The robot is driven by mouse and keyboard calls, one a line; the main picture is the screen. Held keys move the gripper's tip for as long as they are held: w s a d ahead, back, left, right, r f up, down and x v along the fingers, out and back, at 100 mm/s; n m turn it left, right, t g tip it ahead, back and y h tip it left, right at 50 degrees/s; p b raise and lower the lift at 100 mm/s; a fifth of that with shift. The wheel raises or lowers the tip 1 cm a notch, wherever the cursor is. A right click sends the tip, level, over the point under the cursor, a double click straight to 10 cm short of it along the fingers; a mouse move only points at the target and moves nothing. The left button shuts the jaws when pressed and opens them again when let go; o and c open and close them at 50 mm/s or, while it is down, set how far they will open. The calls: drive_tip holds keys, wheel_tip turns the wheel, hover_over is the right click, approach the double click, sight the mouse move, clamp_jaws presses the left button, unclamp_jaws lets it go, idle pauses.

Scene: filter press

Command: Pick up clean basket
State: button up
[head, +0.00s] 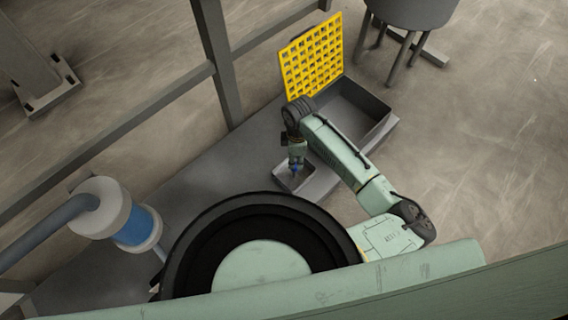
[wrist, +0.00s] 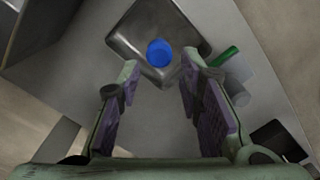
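No object is plainly marked as the clean basket. A small blue round object (wrist: 160,52) lies in a shallow grey metal tray (wrist: 130,45) in the wrist view. In the head view the same small tray (head: 283,186) sits at the bench edge, below my gripper (head: 296,163), with a bit of blue (head: 295,169) showing at the fingertips. In the wrist view my gripper (wrist: 160,72) is open, its two purple-padded fingers wide apart and empty. The blue object is beyond the fingertips, roughly centred between them. I cannot tell the remaining height.
A yellow grid panel (head: 313,56) stands upright behind a larger grey bin (head: 361,113). A green item (wrist: 224,57) and a pale cylinder (wrist: 238,70) lie right of the tray. A grey rail post (head: 216,62) and a blue-white pipe fitting (head: 118,218) are left.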

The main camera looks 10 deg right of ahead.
sight(294, 170)
drive_tip(key=shift+w+f, duration=0.1)
drive_tip(key=shift+f, duration=0.05)
wheel_tip(294, 170, down, 10)
drive_tip(key=shift+f+b, duration=0.25)
drive_tip(key=shift+b, duration=0.8)
clamp_jaws()
drive_tip(key=shift+r, duration=0.1)
